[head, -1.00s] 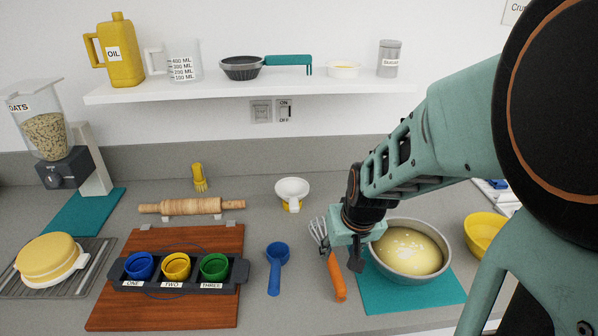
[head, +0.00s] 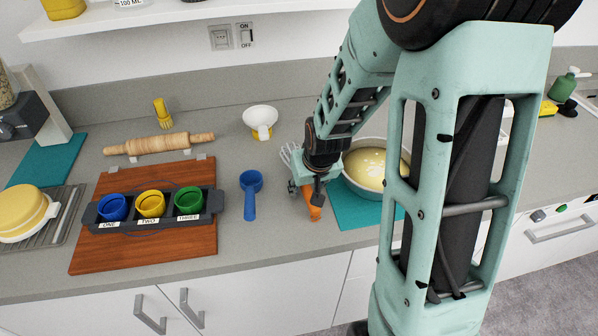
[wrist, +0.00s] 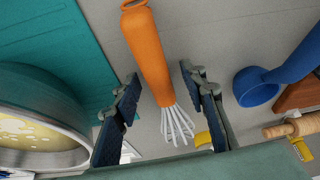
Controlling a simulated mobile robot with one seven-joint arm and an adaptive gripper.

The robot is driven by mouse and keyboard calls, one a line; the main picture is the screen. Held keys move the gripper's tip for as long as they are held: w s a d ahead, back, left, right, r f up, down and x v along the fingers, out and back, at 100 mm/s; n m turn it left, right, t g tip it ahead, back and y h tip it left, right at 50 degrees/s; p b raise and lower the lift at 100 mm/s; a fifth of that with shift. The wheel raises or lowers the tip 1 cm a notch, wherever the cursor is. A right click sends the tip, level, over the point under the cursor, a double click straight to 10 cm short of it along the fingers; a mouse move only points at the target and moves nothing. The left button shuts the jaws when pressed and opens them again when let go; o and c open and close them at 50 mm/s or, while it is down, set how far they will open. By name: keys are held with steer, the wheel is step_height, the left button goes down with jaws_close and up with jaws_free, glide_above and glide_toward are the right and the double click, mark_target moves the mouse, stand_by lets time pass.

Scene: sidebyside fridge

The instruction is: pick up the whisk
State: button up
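The whisk, with an orange handle (head: 315,212) and pale wires, lies on the grey counter between the blue scoop and the bowl on the teal mat. In the wrist view the whisk (wrist: 150,55) runs between my two fingers, with its wires toward the palm side. My gripper (wrist: 159,78) is open, with visible gaps between the whisk and both fingers. In the head view my gripper (head: 307,188) is over the whisk and hides its middle. I cannot tell the exact height of the fingers above the counter.
A bowl of batter (head: 366,166) on a teal mat (head: 352,207) stands close on the right. A blue scoop (head: 250,195) lies to the left, beside a wooden board (head: 150,245) with a rack of cups. A white-and-yellow funnel-like item (head: 261,120) stands behind.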

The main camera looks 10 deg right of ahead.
jaws_close()
steer(key=shift+r, duration=0.1)
stand_by(0.4)
